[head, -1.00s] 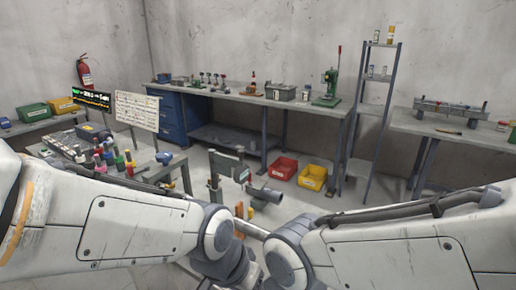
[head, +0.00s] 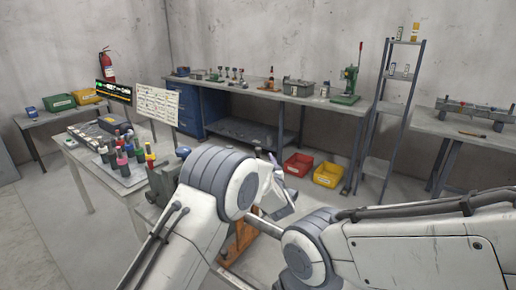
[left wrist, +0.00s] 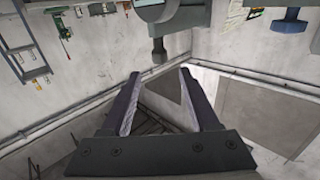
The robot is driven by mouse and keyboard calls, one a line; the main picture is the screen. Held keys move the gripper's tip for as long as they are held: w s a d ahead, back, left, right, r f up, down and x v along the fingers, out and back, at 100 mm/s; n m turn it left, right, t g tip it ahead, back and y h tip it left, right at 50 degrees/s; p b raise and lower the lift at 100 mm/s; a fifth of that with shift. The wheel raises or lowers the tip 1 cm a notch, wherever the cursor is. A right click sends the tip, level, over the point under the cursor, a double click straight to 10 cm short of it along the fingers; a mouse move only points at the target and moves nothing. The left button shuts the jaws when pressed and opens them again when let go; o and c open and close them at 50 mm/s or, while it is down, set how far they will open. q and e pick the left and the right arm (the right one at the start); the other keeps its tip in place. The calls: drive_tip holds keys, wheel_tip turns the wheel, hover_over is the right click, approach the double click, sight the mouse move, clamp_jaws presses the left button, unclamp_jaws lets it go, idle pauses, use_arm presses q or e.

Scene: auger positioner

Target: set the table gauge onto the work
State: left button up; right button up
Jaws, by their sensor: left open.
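I cannot pick out the table gauge with certainty. My left gripper (head: 282,198) is in the middle of the head view, partly hidden by my own left arm. In the left wrist view its two fingers (left wrist: 160,75) are spread with nothing between them. A grey machine part with a short stub (left wrist: 158,48) hangs into the top of that view, just beyond the fingertips and apart from them. An orange stand (head: 240,240) shows low in the head view behind my arms. The work is hidden or cannot be told apart. My right gripper is not in view.
A table (head: 80,160) at left carries several coloured bottles (head: 125,150). The long bench (head: 300,97) at the back holds several small tools. Red (head: 298,165) and yellow (head: 328,175) bins sit on the floor. A narrow shelf rack (head: 395,110) stands at right. A blue knob (left wrist: 290,22) shows in the wrist view.

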sight(259, 150)
use_arm(q)
drive_tip(key=w, duration=0.2)
drive_tip(key=w+a+p, duration=0.1)
drive_tip(key=w, duration=0.2)
drive_tip(key=w+p, duration=0.1)
drive_tip(key=w, duration=0.2)
drive_tip(key=shift+a, duration=0.15)
clamp_jaws()
idle(1.2)
